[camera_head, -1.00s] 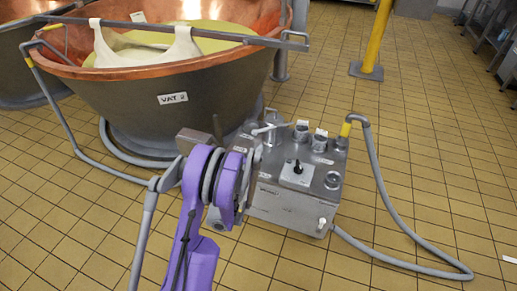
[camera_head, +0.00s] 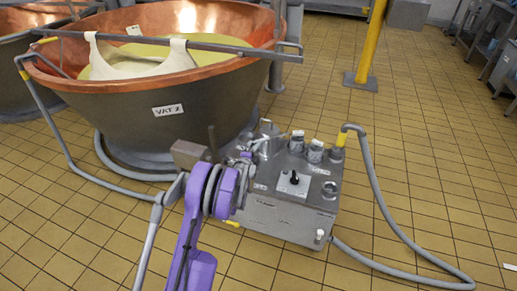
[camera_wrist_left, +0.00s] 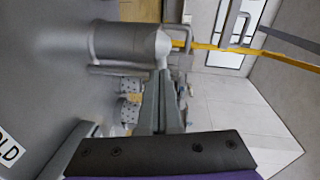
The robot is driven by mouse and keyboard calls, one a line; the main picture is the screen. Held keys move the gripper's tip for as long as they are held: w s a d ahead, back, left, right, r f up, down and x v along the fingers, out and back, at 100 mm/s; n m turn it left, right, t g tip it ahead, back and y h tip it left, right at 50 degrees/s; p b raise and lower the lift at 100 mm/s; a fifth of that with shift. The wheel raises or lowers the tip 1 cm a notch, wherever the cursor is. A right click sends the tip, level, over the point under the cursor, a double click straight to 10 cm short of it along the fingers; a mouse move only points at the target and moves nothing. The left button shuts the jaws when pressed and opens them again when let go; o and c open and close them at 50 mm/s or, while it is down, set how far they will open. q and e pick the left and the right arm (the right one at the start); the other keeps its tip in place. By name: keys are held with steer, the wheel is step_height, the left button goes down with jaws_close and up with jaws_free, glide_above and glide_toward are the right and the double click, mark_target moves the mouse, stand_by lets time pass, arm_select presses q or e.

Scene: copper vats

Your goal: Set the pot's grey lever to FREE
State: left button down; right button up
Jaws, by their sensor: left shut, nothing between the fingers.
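The grey pot (camera_head: 266,138) is a small upright cylinder at the back left of the steel box's top. A thin pale lever (camera_head: 283,137) seems to reach from it to the right; its exact setting is too small to read. In the left wrist view the pot (camera_wrist_left: 125,42) lies sideways, with a grey bar (camera_wrist_left: 120,70) along it. My left gripper (camera_wrist_left: 163,78) is shut and empty, its fingertips close to the pot's end; I cannot tell whether they touch. In the head view my left gripper (camera_head: 247,160) is partly hidden by my purple wrist. A label ending in "OLD" (camera_wrist_left: 8,150) shows at the edge.
The steel box (camera_head: 285,218) carries a black knob (camera_head: 294,180) and several fittings. A grey hose (camera_head: 377,200) loops from it to the right. The copper vat (camera_head: 165,100) marked VAT 2 stands behind left.

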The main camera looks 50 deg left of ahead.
mark_target(251, 144)
arm_select(q)
steer(key=a+m+t+h+b, duration=0.1)
steer(key=a+m+h+b, duration=0.1)
steer(key=a+h, duration=0.1)
steer(key=shift+w+a+f, duration=0.1)
steer(key=shift+w+a, duration=0.05)
steer(key=shift+a, duration=0.25)
stand_by(0.4)
